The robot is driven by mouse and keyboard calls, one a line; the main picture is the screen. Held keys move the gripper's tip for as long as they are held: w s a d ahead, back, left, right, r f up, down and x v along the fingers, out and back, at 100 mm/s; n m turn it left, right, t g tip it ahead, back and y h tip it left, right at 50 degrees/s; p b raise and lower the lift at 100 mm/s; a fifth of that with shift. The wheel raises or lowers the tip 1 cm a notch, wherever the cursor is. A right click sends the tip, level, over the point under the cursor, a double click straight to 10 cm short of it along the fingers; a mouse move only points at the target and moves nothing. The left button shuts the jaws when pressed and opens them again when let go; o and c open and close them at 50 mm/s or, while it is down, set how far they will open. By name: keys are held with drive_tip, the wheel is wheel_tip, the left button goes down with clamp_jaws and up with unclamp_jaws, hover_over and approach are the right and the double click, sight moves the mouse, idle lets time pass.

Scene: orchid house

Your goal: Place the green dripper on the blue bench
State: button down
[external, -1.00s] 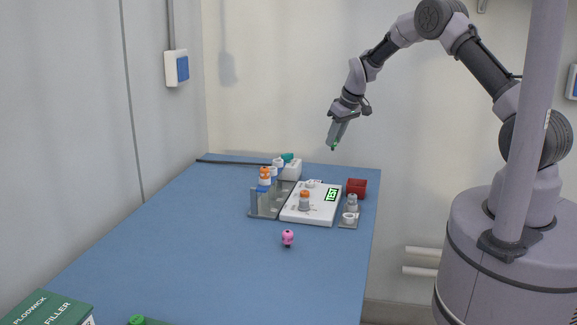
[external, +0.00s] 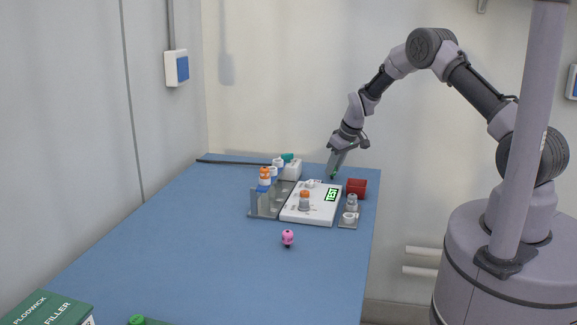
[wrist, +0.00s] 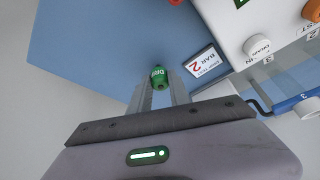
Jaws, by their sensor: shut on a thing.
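The green dripper (wrist: 158,77) is held between the fingertips of my gripper (wrist: 158,92) in the wrist view. In the external view my gripper (external: 335,163) is shut and points down, just above the far right part of the blue bench (external: 200,260). The dripper shows there only as a small green spot (external: 333,175) at the fingertips. Whether it touches the bench cannot be told. The bench surface (wrist: 90,50) lies beneath it in the wrist view.
A white test panel (external: 298,211) with a lit TEST display stands close to my gripper. A red box (external: 357,187), a grey rack (external: 266,210) and a pink item (external: 288,238) are on the bench. The bench's front middle is clear.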

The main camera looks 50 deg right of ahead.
drive_tip(key=c, duration=1.2)
unclamp_jaws()
drive_tip(key=s+r+m+p, duration=0.1)
drive_tip(key=s+r, duration=0.4)
drive_tip(key=r, duration=0.3)
drive_tip(key=s+r+p, duration=0.1)
drive_tip(key=s+r, duration=0.3)
drive_tip(key=r, duration=0.5)
drive_tip(key=s+r+m+p, duration=0.1)
drive_tip(key=s+r+p, duration=0.1)
drive_tip(key=s+r, duration=0.45)
drive_tip(key=s+a+r+m, duration=0.1)
drive_tip(key=s+r+m, duration=0.1)
drive_tip(key=s, duration=1.1)
drive_tip(key=s+a+r+m+t, duration=0.1)
drive_tip(key=s+r+m, duration=0.2)
drive_tip(key=s, duration=1)
wheel_tip(320, 180, up, 2)
drive_tip(key=shift+a+r+y, duration=0.1)
drive_tip(key=shift+a+y, duration=0.25)
drive_tip(key=shift+y, duration=0.05)
